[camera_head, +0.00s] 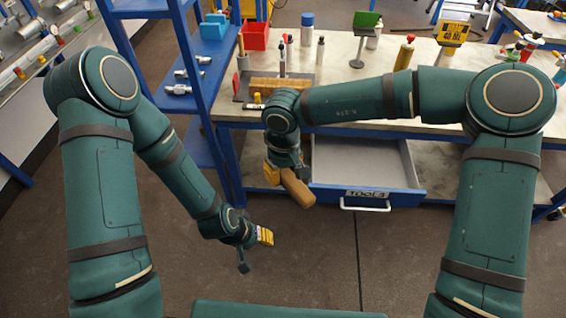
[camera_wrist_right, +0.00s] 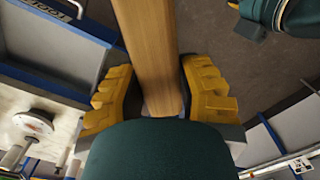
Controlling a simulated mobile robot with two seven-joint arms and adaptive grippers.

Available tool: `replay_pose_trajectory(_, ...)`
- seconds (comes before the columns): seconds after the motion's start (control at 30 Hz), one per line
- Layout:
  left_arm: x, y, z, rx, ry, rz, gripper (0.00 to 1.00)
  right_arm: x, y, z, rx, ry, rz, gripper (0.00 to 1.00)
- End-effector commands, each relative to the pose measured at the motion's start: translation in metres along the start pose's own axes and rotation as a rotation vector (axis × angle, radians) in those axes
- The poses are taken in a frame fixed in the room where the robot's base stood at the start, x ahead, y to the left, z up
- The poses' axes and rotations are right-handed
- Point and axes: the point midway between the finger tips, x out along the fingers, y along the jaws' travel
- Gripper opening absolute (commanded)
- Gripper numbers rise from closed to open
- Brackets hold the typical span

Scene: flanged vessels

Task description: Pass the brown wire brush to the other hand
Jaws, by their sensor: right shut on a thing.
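The brown wire brush (camera_head: 298,188) is in my right gripper (camera_head: 286,174), which hangs in front of the bench beside the open drawer. In the right wrist view, the brush (camera_wrist_right: 148,50) is a long wooden bar between the yellow finger pads, running away from the palm. Its bristles cannot be made out. My left gripper (camera_head: 255,251) is lower and to the left of the brush, apart from it, with its fingers spread and nothing visible between them. Part of my left arm also shows at the top right of the wrist view.
The open grey drawer (camera_head: 365,163) juts from the bench (camera_head: 400,100), just right of the brush. A blue shelf rack (camera_head: 213,60) stands to the left. A red bin (camera_head: 255,36), bottles and a brown block (camera_head: 278,84) are on the bench. The floor (camera_head: 320,260) in front is clear.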

Motion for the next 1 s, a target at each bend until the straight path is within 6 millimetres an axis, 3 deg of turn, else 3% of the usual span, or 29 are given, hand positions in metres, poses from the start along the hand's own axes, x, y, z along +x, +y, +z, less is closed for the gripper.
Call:
replay_pose_trajectory(0.4, 0.000, 0.000, 0.000, 0.000, 0.000, 0.000, 0.46, -0.041, 0.062, 0.031, 0.007, 0.000, 0.002, 0.00)
replay_pose_trajectory(0.6, 0.000, 0.000, 0.000, 0.000, 0.000, 0.000, 0.46, -0.050, 0.076, 0.037, -0.002, 0.000, 0.000, 0.00)
replay_pose_trajectory(0.77, 0.000, 0.000, 0.000, 0.000, 0.000, 0.000, 0.46, -0.041, 0.077, 0.028, -0.072, -0.002, -0.003, 0.00)
replay_pose_trajectory(1.0, 0.000, 0.000, 0.000, 0.000, 0.000, 0.000, 0.46, -0.006, 0.078, -0.005, -0.319, -0.003, -0.007, 0.00)
